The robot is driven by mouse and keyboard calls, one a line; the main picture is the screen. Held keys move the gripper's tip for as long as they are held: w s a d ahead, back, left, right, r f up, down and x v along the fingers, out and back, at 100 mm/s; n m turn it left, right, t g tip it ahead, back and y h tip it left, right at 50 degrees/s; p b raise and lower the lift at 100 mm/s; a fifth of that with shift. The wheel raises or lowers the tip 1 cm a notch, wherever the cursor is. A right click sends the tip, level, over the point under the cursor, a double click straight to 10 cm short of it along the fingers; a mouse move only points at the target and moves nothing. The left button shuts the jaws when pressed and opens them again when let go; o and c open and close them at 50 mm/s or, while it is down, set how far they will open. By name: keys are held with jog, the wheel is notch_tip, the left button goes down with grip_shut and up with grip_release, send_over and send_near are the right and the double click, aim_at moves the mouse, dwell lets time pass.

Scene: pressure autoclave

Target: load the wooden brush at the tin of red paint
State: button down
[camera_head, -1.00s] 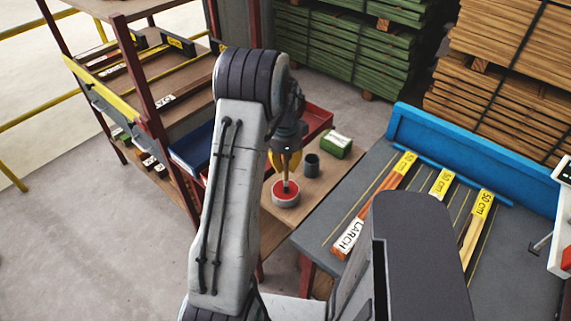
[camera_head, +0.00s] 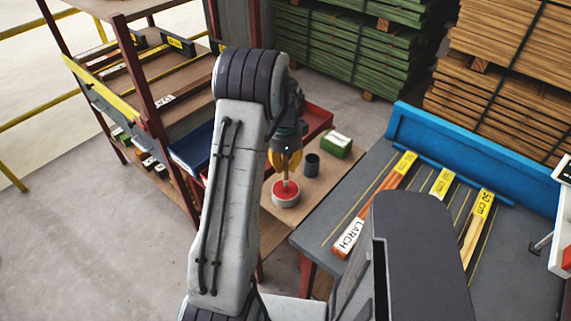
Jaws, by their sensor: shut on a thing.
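The tin of red paint (camera_head: 286,199) stands on a small wooden table, with red paint showing in its open top. My gripper (camera_head: 285,164) points down above the tin, with yellow fingers shut on the wooden brush (camera_head: 286,187). The brush hangs upright, and its lower end meets the red of the tin in this view. The bristles are not clearly visible, so I cannot tell how deep they sit. My arm hides part of the area left of the tin.
A dark cup (camera_head: 311,165) and a green box (camera_head: 337,145) stand right of the tin. A red tray (camera_head: 318,121) and a blue bin (camera_head: 190,148) are behind and left. A grey bench (camera_head: 400,230) with marked boards lies to the right.

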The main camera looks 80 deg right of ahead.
dwell(0.3)
jog(key=shift+r+p, duration=2.4)
jog(key=shift+r, duration=1.1)
jog(key=shift+f, duration=0.2)
